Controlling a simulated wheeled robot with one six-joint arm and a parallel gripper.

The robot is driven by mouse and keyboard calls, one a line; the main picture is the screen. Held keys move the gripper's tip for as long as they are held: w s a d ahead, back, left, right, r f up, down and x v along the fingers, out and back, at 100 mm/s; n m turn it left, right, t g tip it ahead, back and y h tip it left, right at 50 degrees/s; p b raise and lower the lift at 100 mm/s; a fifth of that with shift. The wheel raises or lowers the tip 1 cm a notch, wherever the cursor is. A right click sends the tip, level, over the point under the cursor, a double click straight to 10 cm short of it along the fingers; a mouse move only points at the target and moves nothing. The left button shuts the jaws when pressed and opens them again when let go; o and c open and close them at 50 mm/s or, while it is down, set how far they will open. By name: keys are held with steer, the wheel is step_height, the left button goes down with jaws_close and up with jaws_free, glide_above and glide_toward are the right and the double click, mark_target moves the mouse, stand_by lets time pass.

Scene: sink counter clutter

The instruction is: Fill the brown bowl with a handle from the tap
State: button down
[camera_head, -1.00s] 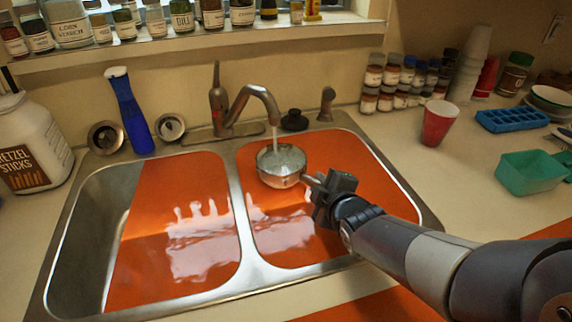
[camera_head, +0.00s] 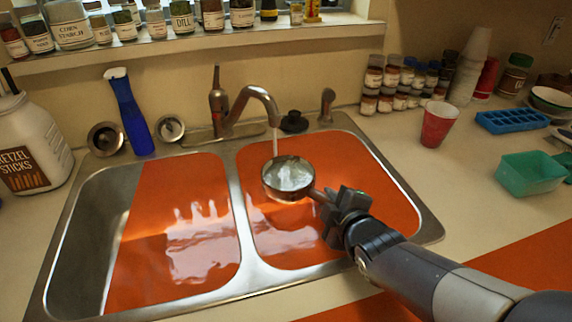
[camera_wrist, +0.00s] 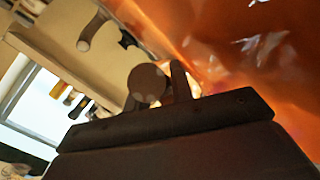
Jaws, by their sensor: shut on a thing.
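The brown bowl (camera_head: 288,188) hangs over the right sink basin, held by its handle (camera_head: 322,194). It looks roughly level and has clear liquid in it, close to the rim. My gripper (camera_head: 335,203) is shut on the handle, to the right of the bowl. The tap (camera_head: 250,101) stands behind the sink with its spout above the right basin. A thin stream of water (camera_head: 275,142) falls from it to the far rim of the bowl; whether it lands inside or just behind, I cannot tell. In the wrist view the gripper fingers (camera_wrist: 157,90) show, with the bowl's details unclear.
The left basin (camera_head: 180,230) is empty of objects. A blue bottle (camera_head: 131,115) and a black stopper (camera_head: 294,121) stand behind the sink. A red cup (camera_head: 438,123), a blue ice tray (camera_head: 512,121) and a green container (camera_head: 530,173) are on the right counter.

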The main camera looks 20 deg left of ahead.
steer(key=shift+r, duration=0.2)
steer(key=r+p, duration=0.1)
steer(key=s+d+r+p, duration=0.1)
steer(key=r+p, duration=0.1)
steer(key=d+r+p, duration=0.1)
steer(key=shift+s+r+p, duration=0.3)
steer(key=shift+s+r, duration=0.05)
steer(key=shift+s, duration=0.2)
stand_by(0.5)
